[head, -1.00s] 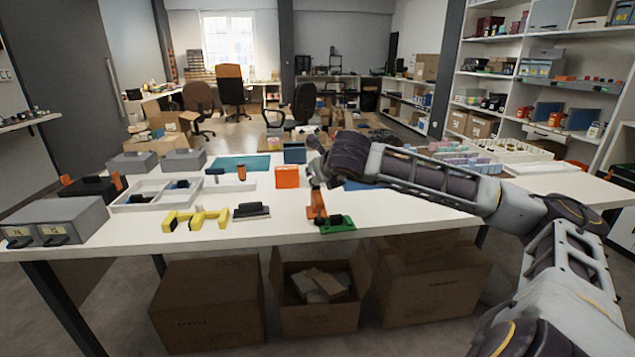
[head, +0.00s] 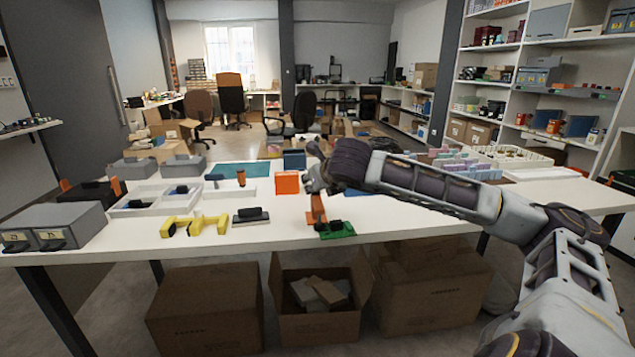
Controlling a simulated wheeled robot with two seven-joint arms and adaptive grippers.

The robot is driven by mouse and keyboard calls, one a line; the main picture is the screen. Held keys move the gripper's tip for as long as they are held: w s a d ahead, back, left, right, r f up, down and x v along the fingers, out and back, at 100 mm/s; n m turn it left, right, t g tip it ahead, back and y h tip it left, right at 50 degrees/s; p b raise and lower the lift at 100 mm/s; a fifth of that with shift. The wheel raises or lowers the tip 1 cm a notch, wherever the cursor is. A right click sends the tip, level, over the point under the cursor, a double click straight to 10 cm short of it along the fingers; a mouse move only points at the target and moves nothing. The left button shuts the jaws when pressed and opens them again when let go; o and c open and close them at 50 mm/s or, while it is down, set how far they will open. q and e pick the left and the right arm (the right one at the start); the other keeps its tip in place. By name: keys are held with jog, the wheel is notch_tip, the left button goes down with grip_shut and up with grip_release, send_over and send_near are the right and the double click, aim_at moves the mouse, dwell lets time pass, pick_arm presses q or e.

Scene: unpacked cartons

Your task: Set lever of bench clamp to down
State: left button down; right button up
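The bench clamp appears to be the green base (head: 337,232) with a black block on it, near the table's front edge. Its orange lever (head: 318,208) stands up from the left part of the base, looking upright or slightly tilted. My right gripper (head: 312,182) is just above the lever's top end, with its hand coming in from the right. I cannot tell whether it touches the lever, and its fingers are too small and dark to show whether they are open. My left gripper is not in view.
An orange box (head: 287,182) stands just left of my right gripper. A black-handled block (head: 251,216) and a yellow bracket (head: 195,224) lie further left. White trays (head: 155,202) and grey bins (head: 52,226) fill the left side. Bare tabletop surrounds the clamp's front and right.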

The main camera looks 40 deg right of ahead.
jog(key=shift+s+a+r, duration=0.1)
jog(key=shift+r, duration=0.05)
dwell(0.4)
jog(key=shift+s+a+r, duration=0.25)
jog(key=shift+s+r, duration=0.05)
jog(key=shift+s, duration=0.1)
jog(key=shift+s+a+r, duration=0.1)
jog(key=shift+s+r, duration=0.25)
jog(key=shift+s, duration=0.3)
jog(key=v, duration=0.9)
jog(key=shift+a, duration=0.1)
